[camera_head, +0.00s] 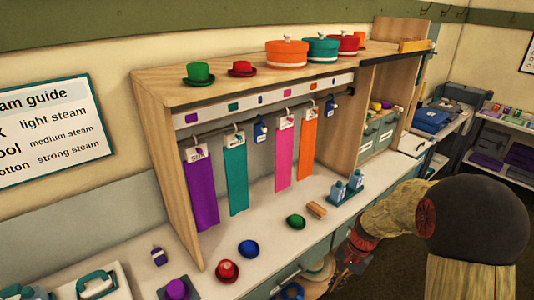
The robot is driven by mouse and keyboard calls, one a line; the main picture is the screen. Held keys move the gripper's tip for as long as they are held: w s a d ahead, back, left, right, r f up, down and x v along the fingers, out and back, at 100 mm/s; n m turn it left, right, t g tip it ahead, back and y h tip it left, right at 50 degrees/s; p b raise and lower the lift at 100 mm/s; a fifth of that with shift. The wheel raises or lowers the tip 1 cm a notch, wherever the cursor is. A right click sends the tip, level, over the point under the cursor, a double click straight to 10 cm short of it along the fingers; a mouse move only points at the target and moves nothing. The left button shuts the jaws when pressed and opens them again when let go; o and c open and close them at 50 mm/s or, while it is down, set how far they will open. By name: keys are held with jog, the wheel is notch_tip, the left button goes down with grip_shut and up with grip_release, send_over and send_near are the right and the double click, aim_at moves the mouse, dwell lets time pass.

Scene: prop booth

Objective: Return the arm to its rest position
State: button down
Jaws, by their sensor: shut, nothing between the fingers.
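My arm comes in from the right side of the head view. My gripper (347,262) is at the end of the bent arm, low in front of the counter (318,228) near its front edge. The fingers are small and dark here, but they look shut with nothing held. They are apart from the hats and bottles on the counter. Part of the gripper blends into the dark area below the counter edge.
Two bottles (338,192) stand behind. A wooden rack (170,180) holds hanging cloths.

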jog(key=s+a+r+n+t+h+b, duration=0.2)
jog(key=s+r+n+t, duration=0.4)
jog(key=s+r, duration=1.6)
notch_tip(320, 180, up, 2)
jog(key=a+n, duration=0.1)
jog(key=n, duration=0.1)
jog(key=shift+r+n+h, duration=0.15)
jog(key=shift+n+h, duration=0.15)
jog(key=shift+n, duration=0.1)
